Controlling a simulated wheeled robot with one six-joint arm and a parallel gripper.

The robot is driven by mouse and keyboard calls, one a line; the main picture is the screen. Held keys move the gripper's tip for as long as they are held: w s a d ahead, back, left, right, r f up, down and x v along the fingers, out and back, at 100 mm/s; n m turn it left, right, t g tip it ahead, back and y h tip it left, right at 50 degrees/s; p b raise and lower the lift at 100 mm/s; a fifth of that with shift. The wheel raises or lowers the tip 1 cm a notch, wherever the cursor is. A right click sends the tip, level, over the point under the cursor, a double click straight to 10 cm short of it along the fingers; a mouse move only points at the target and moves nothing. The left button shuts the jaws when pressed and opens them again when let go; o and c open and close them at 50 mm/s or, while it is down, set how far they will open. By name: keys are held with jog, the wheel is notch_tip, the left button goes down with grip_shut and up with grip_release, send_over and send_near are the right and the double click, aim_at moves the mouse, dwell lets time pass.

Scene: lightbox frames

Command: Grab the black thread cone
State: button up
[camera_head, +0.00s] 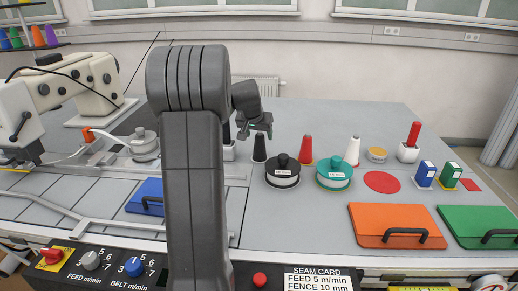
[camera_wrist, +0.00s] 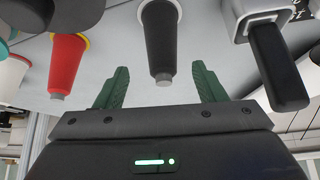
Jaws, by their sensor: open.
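The black thread cone (camera_head: 259,149) stands on the grey table, between a white holder and the red cone. In the wrist view the black cone (camera_wrist: 160,38) appears tip down, centred between the fingers. My gripper (camera_head: 262,128) is above the black cone in the head view. The cone's narrow grey tip points toward the gripper. I cannot tell the exact gap between the fingertips and the cone.
The red cone (camera_head: 306,151) and white cone (camera_head: 352,150) stand to the right. A black-lidded pot (camera_head: 283,172) and a teal-lidded pot (camera_head: 334,173) stand in front. A white holder with a black handle (camera_wrist: 280,65) is close beside the cone. My arm hides part of the table.

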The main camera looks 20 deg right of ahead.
aim_at(259, 137)
jog(key=shift+p+x, duration=0.6)
jog(key=shift+x, duration=2.25)
jog(key=shift+w+a, duration=0.1)
jog(key=shift+a, duration=0.05)
jog(key=c, duration=1.1)
